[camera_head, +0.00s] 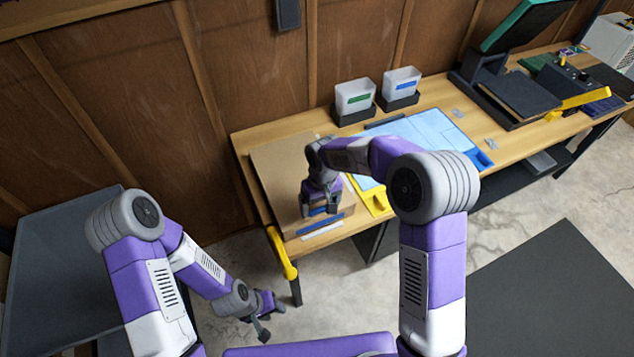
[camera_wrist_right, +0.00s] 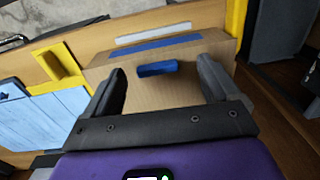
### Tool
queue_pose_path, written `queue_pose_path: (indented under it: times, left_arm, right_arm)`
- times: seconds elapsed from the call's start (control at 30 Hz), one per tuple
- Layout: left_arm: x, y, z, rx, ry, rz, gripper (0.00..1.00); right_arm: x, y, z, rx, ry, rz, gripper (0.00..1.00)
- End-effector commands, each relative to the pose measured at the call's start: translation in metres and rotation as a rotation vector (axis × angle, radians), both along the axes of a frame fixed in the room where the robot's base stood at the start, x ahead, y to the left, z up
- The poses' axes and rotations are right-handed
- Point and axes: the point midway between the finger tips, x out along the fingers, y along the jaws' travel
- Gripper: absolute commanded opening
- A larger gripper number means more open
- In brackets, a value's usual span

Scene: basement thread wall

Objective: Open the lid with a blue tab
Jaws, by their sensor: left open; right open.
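A brown cardboard box (camera_head: 275,172) sits at the left end of the wooden table, its flat lid down. In the right wrist view, the lid (camera_wrist_right: 190,58) carries a small raised blue tab (camera_wrist_right: 157,69) near its front edge. A blue strip (camera_wrist_right: 155,46) runs along the box front; it also shows in the head view (camera_head: 322,224). My right gripper (camera_head: 322,208) is open above the front of the lid, its fingers (camera_wrist_right: 162,72) on either side of the tab, with gaps at both sides. My left gripper (camera_head: 264,318) is open and empty, low in front of the table.
A light blue mat (camera_head: 432,128) and a yellow holder (camera_head: 376,200) lie right of the box. Two white bins (camera_head: 354,97) stand behind. A yellow clamp (camera_head: 280,252) is at the table's left corner. A dark machine (camera_head: 520,95) stands further right.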

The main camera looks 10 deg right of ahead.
Motion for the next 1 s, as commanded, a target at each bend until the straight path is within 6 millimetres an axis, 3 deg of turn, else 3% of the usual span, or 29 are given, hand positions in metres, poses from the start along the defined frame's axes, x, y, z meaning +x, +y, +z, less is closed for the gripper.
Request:
queue_pose_path:
  times: [0.03, 0.17, 0.6, 1.0]
  left_arm:
    - [0.0, 0.0, 0.005, 0.0, 0.001, 0.0, 0.43]
    - [0.0, 0.0, 0.006, 0.0, 0.001, 0.0, 0.43]
    - [-0.001, 0.0, -0.002, 0.0, 0.001, 0.001, 0.43]
    - [0.0, 0.0, -0.003, 0.0, 0.001, 0.0, 0.43]
  right_arm:
    - [0.005, 0.001, 0.019, -0.02, -0.01, 0.008, 0.89]
    - [0.008, 0.001, 0.031, -0.047, -0.011, 0.013, 0.89]
    - [0.008, 0.0, -0.031, -0.049, -0.007, 0.012, 0.89]
    - [0.008, 0.0, -0.041, -0.048, -0.009, 0.012, 0.89]
